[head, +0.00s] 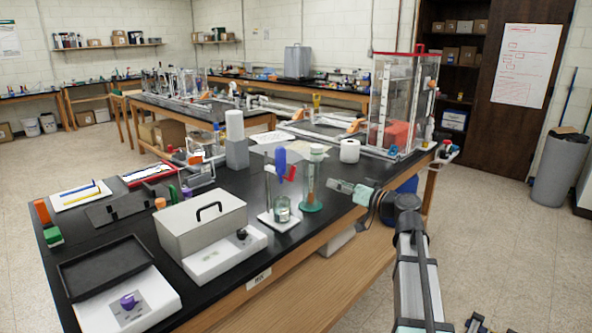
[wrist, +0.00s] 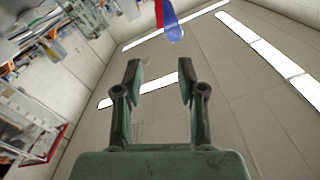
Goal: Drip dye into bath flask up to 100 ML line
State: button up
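A small clear glass vessel (head: 282,211), likely the bath flask, stands on a white stand base (head: 268,222) near the bench's front edge. Its 100 ML line and contents are too small to read. Above it, the stand holds a blue bulb-like part (head: 280,160) beside a red part (head: 291,173). The blue part (wrist: 174,33) and red part (wrist: 159,12) also show at the top of the wrist view, beyond my fingertips. In the wrist view my gripper (wrist: 159,80) is open and empty.
A tall cylinder on a green base (head: 311,206) stands between my gripper and the stand. A grey lidded box (head: 202,222) is to the left. A paper roll (head: 350,151) and a clear enclosure (head: 395,105) are behind. Open floor lies to the right.

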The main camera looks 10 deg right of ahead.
aim_at(295, 169)
jog(key=shift+n, duration=0.3)
jog(key=p+x, duration=0.4)
jog(key=x, duration=1.3)
jog(key=shift+w+a, duration=0.1)
jog(key=shift+a, duration=0.15)
grip_shut()
